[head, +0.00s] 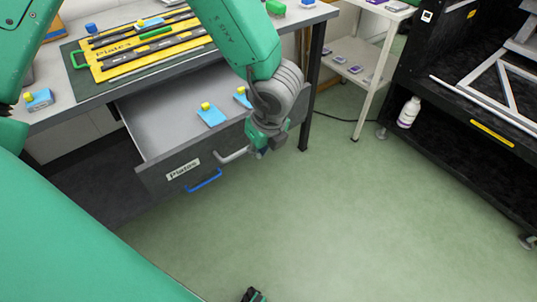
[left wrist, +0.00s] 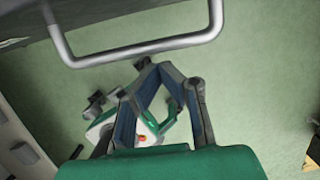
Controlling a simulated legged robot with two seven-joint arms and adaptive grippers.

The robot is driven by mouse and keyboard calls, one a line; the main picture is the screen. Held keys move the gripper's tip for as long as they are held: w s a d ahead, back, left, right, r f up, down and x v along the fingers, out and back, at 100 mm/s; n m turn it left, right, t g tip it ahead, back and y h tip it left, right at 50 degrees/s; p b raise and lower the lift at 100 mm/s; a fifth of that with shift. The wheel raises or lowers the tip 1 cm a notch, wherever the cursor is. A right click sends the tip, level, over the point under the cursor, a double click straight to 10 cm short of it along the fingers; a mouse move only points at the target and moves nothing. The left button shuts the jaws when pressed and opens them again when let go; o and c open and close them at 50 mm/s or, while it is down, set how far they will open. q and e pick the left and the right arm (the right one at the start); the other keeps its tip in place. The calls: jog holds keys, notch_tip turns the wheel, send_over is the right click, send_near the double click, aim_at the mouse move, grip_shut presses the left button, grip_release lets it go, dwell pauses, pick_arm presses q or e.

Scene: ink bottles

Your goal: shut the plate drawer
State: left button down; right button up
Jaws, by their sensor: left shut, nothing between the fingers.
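The plate drawer (head: 150,160), with a grey front and a "Plates" label (head: 183,169), stands pulled out from under the bench. Its silver bar handle (head: 232,154) is on the front and also crosses the top of the left wrist view (left wrist: 140,50). My left gripper (head: 258,150) is at the outer side of the drawer front, just right of the handle. In the left wrist view its fingers (left wrist: 150,64) meet at the tips with nothing between them, close to the handle bar; contact cannot be told.
Two blue items with yellow tops (head: 211,115) lie in the drawer. A blue handle (head: 203,181) shows below the label. The bench (head: 60,115) holds a yellow rack (head: 150,45). A black shelf unit (head: 460,110) with a white bottle (head: 408,112) stands right.

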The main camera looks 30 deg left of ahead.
pick_arm(q)
jog(key=shift+w+a, duration=0.1)
jog(key=shift+a, duration=0.35)
